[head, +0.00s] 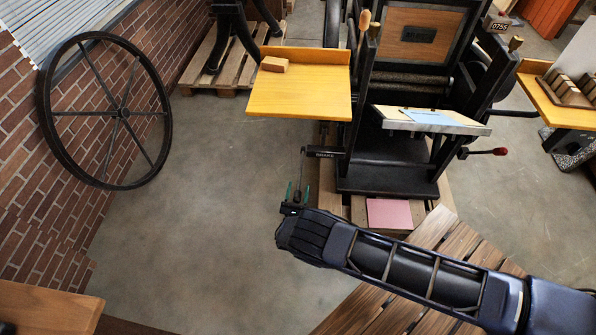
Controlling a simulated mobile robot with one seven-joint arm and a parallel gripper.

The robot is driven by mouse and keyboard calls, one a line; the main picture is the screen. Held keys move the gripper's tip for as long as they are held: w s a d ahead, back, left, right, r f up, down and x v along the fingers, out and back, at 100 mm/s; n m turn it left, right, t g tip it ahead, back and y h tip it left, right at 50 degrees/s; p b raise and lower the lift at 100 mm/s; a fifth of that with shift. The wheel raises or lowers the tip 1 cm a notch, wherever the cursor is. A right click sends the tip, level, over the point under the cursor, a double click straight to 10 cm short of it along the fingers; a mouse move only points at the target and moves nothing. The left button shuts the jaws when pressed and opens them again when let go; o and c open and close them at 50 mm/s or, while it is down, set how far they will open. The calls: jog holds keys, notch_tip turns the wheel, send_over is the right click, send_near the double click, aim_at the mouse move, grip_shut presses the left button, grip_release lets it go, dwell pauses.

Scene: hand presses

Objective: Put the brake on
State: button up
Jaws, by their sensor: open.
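A black hand press (385,180) stands on a pallet right of centre. A short dark bar with small pale lettering, too small to read surely, the likely brake (325,152), sticks out left from its lower frame; a thin dark rod hangs from its left end. My gripper (297,190) is open and points up the picture, its two green-tipped fingers just below that rod. The rod's lower end appears near or between the fingers; I cannot tell whether they touch it.
A yellow side table (300,95) with a small wooden block (274,64) is above my gripper. A wooden-handled lever (364,20) rises beside the press. A pink sheet (389,213) lies low in front. A spoked wheel (120,112) leans at the left wall. The floor (190,230) left of my gripper is clear.

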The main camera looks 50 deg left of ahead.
notch_tip(320, 180, up, 14)
dwell(0.6)
